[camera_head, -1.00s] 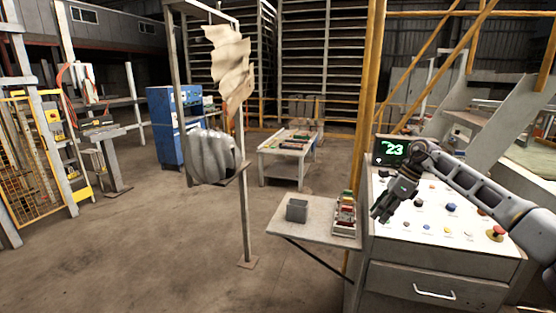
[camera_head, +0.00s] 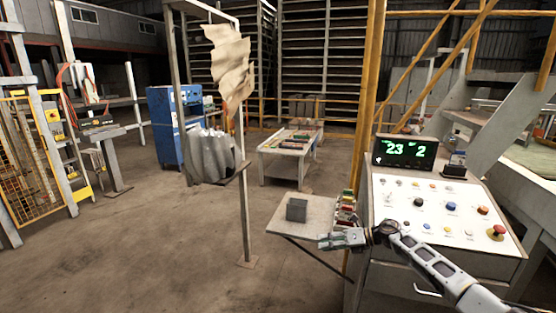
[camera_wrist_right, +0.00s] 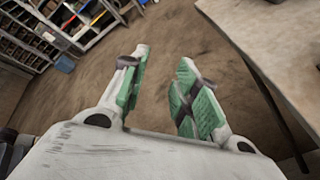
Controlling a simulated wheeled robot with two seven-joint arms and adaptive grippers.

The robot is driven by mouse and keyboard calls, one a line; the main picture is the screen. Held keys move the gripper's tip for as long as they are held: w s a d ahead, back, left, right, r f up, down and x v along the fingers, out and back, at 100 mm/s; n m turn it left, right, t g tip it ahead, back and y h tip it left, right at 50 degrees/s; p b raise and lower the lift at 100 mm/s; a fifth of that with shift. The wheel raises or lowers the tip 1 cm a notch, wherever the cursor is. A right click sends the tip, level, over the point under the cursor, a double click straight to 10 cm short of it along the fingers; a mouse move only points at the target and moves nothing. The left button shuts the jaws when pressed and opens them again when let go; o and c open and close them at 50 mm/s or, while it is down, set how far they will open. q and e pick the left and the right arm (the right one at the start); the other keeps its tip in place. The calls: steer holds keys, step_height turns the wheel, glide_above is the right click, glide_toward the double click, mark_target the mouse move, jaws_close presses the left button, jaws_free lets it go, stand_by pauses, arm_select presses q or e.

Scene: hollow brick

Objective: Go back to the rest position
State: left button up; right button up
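My right gripper (camera_head: 341,239) is in front of the control panel's left side, beside the front right part of the small grey side shelf. In the right wrist view its two green-padded fingers (camera_wrist_right: 158,95) stand apart with bare floor between them, so it is open and empty. The control panel (camera_head: 435,207) has several coloured buttons and a red mushroom button (camera_head: 495,232) at its right. A display (camera_head: 405,152) on top shows green digits, "23" and "2". My left gripper is not in the head view.
The side shelf (camera_head: 283,228) carries a grey box (camera_head: 296,210) and a rack of coloured items (camera_head: 346,209). A yellow post (camera_head: 367,100) rises behind it. A white table (camera_head: 283,152) and a blue cabinet (camera_head: 165,130) stand further back. The floor at left is open.

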steer(key=s+d+f+m+t+h, duration=0.2)
steer(key=f+m+t, duration=0.5)
steer(key=f+m, duration=1.15)
steer(key=s+d+f+m+h, duration=0.35)
steer(key=s+f, duration=0.45)
steer(key=f, duration=0.5)
steer(key=s+d+f+m+h, duration=0.2)
steer(key=s+f+m+h, duration=0.25)
steer(key=s+f, duration=0.65)
steer(key=s+d+f+m+g+h, duration=0.2)
steer(key=s+f+m+g, duration=0.3)
steer(key=s+f, duration=1.25)
steer(key=s+f+m+g, duration=0.2)
steer(key=s+m, duration=0.1)
steer(key=s, duration=1.1)
steer(key=s+f+m+g+h, duration=0.1)
steer(key=s+f+m+g, duration=0.2)
steer(key=s, duration=1.2)
steer(key=shift+a+m+b, duration=0.35)
steer(key=shift+a+b, duration=0.05)
steer(key=shift+a, duration=0.05)
